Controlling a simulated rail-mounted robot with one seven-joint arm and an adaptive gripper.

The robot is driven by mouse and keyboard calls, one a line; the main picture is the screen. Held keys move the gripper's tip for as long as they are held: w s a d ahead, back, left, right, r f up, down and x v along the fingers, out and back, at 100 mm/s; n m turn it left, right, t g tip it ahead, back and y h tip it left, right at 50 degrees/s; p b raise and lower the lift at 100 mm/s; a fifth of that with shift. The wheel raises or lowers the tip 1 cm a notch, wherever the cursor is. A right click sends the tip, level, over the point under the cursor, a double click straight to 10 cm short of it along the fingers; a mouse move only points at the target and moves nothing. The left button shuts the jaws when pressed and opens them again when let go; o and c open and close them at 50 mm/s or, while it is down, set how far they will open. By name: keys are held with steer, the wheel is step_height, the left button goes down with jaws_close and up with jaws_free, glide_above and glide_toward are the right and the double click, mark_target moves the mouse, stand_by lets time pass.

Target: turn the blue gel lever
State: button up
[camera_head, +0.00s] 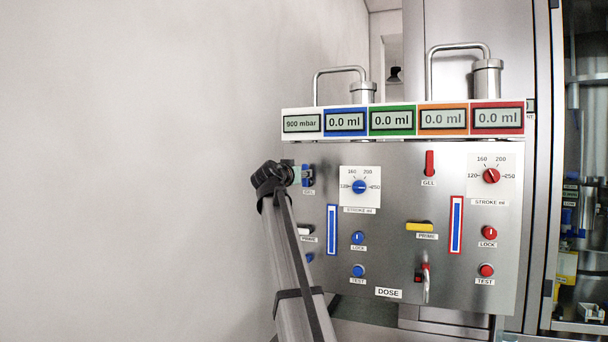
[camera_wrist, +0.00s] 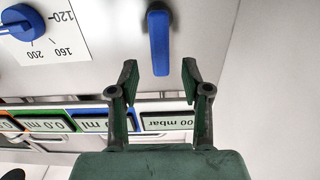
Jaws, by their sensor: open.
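The blue gel lever (camera_wrist: 158,35) is a blue bar on the steel panel and stands upright in the wrist view, which shows the panel upside down. My gripper (camera_wrist: 160,72) is open, with one dark fingertip on each side of the lever's free end. I see a gap on both sides, and cannot tell how deep the fingers reach towards the panel. In the head view the blue gel lever (camera_head: 308,174) is partly covered by my gripper (camera_head: 299,174), above its GEL label.
A blue stroke knob (camera_head: 359,187) sits to the right of the lever. The display strip (camera_head: 345,121) runs above it. A red gel lever (camera_head: 429,163) and a yellow prime lever (camera_head: 419,227) are farther right. The wall at the left is bare.

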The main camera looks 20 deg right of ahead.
steer(key=v, duration=0.6)
steer(key=shift+s+a, duration=0.2)
steer(key=shift+a, duration=0.05)
steer(key=shift+r, duration=0.1)
